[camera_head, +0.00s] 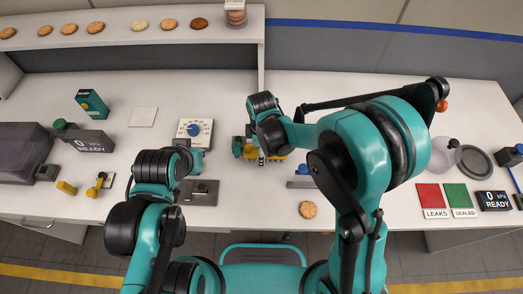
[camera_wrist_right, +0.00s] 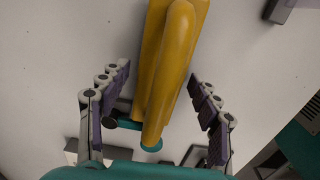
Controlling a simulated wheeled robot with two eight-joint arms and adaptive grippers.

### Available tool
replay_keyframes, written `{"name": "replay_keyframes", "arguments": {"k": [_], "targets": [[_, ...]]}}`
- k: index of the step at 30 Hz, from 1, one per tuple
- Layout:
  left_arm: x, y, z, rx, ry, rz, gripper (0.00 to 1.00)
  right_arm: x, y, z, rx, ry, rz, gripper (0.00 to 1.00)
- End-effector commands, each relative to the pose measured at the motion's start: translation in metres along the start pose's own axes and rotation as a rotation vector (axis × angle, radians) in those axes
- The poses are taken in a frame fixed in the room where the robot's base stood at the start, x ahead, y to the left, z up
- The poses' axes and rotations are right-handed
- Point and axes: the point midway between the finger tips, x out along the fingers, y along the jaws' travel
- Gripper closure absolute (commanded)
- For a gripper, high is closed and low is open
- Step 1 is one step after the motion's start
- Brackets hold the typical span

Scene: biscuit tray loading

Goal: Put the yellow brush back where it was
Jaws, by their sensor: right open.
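A long yellow object, which I take for the yellow brush, fills the upper middle of the right wrist view (camera_wrist_right: 172,65). It has rounded edges and teal at its lower end. In the head view yellow parts (camera_head: 250,152) show low at the table, partly hidden by my right gripper (camera_head: 260,148). In the right wrist view that gripper (camera_wrist_right: 160,78) is open, with one finger on each side of the yellow object and visible gaps to both. My left gripper (camera_head: 190,158) is by the blue-dial box, and its fingers are too small to read.
The blue-dial box (camera_head: 194,129) stands beside my left gripper. A dark plate device (camera_head: 198,191) lies in front of it. A biscuit (camera_head: 307,210) lies near the front edge. Red (camera_head: 431,195) and green (camera_head: 457,195) squares lie at right. A shelf (camera_head: 120,22) with biscuits runs along the back left.

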Motion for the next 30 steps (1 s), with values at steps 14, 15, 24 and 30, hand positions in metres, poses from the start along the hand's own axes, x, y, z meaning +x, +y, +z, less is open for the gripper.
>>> {"name": "replay_keyframes", "arguments": {"k": [14, 15, 24, 30], "targets": [[-0.021, 0.000, -0.015, 0.000, 0.000, 0.000, 1.00, -0.089, 0.000, 0.000, 0.000, 0.000, 0.000, 0.37], [-0.022, 0.000, -0.016, 0.000, 0.000, 0.000, 1.00, -0.096, 0.000, 0.000, 0.000, 0.000, 0.000, 0.37], [-0.026, 0.000, -0.018, 0.000, 0.000, 0.000, 1.00, -0.122, 0.000, 0.000, 0.000, 0.000, 0.000, 0.37], [-0.026, 0.000, -0.018, 0.000, 0.000, 0.000, 1.00, -0.128, -0.002, 0.008, 0.046, 0.007, 0.016, 0.37]]}}
